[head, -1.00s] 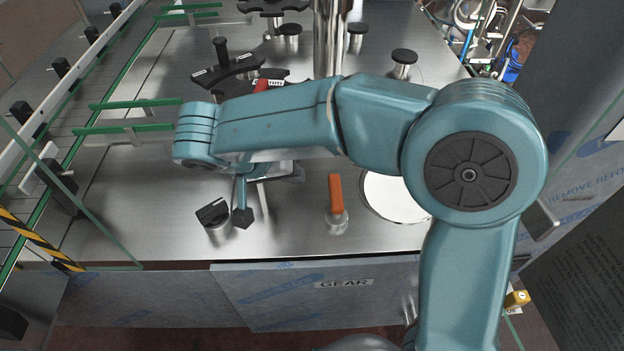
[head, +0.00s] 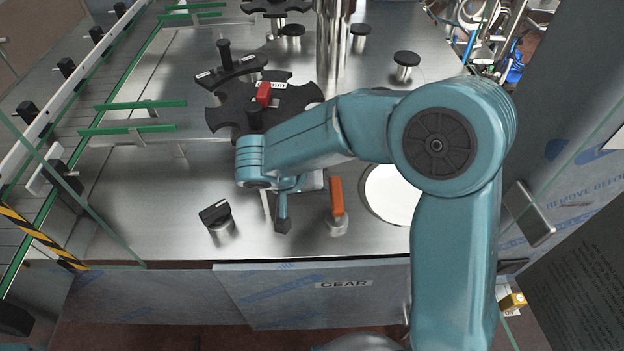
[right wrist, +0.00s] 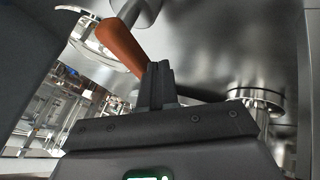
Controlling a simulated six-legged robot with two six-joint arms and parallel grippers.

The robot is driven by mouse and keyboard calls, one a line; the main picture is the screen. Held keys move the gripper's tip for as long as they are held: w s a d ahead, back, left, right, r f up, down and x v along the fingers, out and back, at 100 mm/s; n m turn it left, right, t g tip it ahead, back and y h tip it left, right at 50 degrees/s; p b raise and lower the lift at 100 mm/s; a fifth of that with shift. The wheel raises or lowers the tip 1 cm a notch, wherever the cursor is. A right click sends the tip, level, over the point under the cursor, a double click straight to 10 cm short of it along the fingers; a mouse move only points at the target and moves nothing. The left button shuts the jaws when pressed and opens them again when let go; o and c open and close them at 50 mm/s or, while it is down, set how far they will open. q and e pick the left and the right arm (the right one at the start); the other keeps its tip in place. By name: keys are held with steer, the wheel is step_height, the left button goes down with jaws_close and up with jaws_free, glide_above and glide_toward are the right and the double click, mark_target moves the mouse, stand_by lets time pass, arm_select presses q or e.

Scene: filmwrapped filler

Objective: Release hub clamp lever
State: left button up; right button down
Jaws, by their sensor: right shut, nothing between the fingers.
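A red lever (head: 264,94) sits on the hub of the black notched star wheel (head: 225,115). An orange-handled lever (head: 337,196) stands on a round steel base near the front edge of the steel table. My right gripper (head: 283,222) hangs just left of the orange lever, pointing down, its fingers shut and empty. In the right wrist view, the orange handle (right wrist: 121,44) is close to the shut fingertips (right wrist: 158,68); I cannot tell whether they touch. My right arm hides part of the star wheel. My left gripper is out of view.
A black-topped knob (head: 215,214) is left of my right gripper. A round white disc (head: 393,195) lies right of the orange lever. Green guide rails (head: 128,130) and a conveyor line the left. A steel column (head: 333,45) stands behind. The front left tabletop is clear.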

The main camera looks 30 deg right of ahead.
steer(key=shift+f, duration=0.1)
stand_by(0.3)
steer(key=shift+w+d+b, duration=0.1)
steer(key=shift+d+b, duration=0.05)
steer(key=shift+b, duration=0.25)
steer(key=shift+m+g, duration=0.3)
steer(key=shift+m, duration=0.1)
